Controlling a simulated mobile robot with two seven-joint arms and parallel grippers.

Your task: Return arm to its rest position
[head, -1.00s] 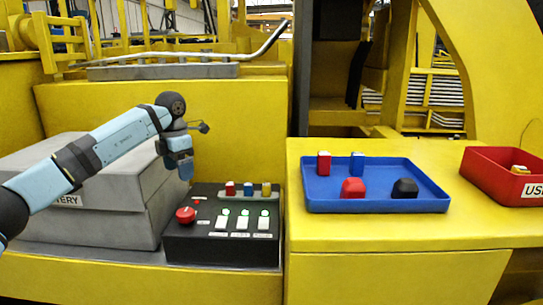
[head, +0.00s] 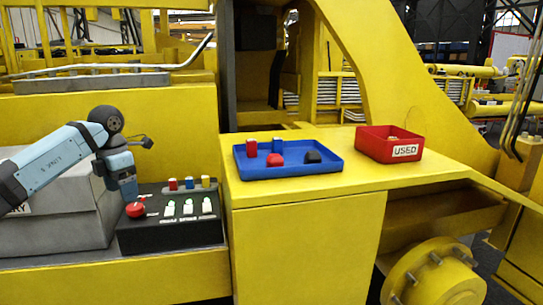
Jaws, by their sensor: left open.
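My left arm, light blue with dark joints, comes in from the left in the head view. My left gripper (head: 129,194) points down at the left end of the black control box (head: 170,238) and is open, with nothing seen in it. Its tips appear just above the red knob (head: 136,209); I cannot tell whether they touch it. My right gripper is not in view.
A grey battery box (head: 60,233) stands behind and below my left arm. On the yellow deck to the right sit a blue tray (head: 290,170) with red, blue and black pieces and a red bin (head: 390,133) marked USED. A metal rail (head: 110,67) runs behind the arm.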

